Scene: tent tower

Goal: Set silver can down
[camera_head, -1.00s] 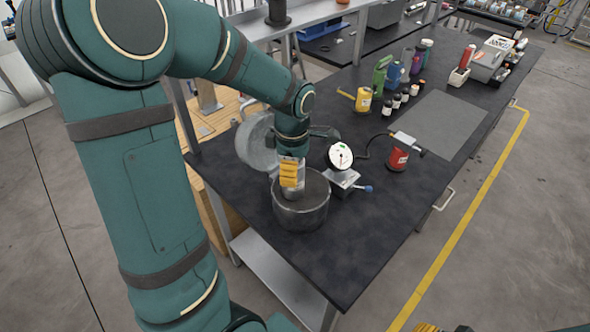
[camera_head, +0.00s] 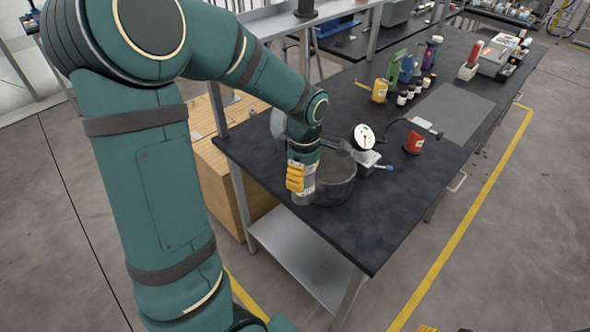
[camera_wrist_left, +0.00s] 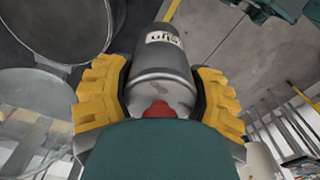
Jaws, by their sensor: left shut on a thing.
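The silver can (camera_head: 304,199) is gripped by my left gripper (camera_head: 300,178), at the near left side of the grey metal pot (camera_head: 338,188) on the dark workbench (camera_head: 375,228). In the left wrist view the can (camera_wrist_left: 162,68), with a white label, sits between the yellow finger pads of the left gripper (camera_wrist_left: 160,95). The pot (camera_wrist_left: 62,28) is at the upper left there, apart from the can. The can's contact with any surface cannot be told. A small yellow part, apparently of my right gripper (camera_head: 427,328), shows at the bottom edge; its fingers are cut off.
A round metal lid (camera_head: 277,122) is partly hidden behind my arm. Several bottles stand farther back. The bench's front right is clear.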

